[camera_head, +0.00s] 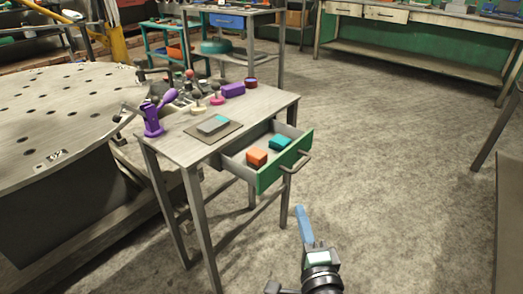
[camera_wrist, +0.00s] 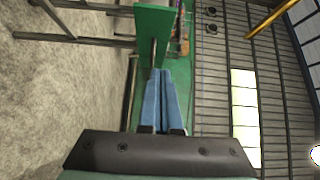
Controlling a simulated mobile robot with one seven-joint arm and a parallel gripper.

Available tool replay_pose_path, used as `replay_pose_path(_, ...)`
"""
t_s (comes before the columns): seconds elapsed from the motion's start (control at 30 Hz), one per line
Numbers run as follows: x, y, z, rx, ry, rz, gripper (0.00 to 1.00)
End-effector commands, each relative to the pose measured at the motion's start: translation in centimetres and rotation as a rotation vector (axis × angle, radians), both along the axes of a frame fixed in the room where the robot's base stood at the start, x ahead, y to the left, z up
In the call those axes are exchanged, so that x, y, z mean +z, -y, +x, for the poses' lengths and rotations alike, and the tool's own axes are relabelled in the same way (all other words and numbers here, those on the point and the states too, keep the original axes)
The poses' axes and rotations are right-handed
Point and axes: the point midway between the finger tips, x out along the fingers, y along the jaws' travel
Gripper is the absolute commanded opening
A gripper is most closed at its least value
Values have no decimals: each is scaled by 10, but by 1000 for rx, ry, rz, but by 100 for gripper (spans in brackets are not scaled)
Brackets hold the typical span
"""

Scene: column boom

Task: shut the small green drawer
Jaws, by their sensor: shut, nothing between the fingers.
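The small green drawer (camera_head: 284,168) is pulled out from the right side of a small grey table (camera_head: 262,100). Its front has a metal bar handle (camera_head: 296,163).
The tabletop holds a grey mat (camera_head: 213,131) with a block, a purple clamp-like object (camera_head: 153,120) and several small items. A large round perforated table (camera_head: 65,105) stands at left. The floor (camera_head: 400,150) to the right is clear. A workbench (camera_head: 420,18) stands behind.

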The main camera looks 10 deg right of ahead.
Motion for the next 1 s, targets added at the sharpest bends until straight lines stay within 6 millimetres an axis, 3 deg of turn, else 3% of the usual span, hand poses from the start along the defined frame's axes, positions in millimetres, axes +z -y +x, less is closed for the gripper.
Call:
replay_pose_path(0.13, -4, 5, -1, -9, -10, 36, 0)
replay_pose_path(0.27, -5, 6, 11, -8, -7, 36, 0)
replay_pose_path(0.77, -6, 16, 95, -7, -7, 33, 0)
replay_pose_path(1.0, -5, -4, 121, -6, -9, 32, 0)
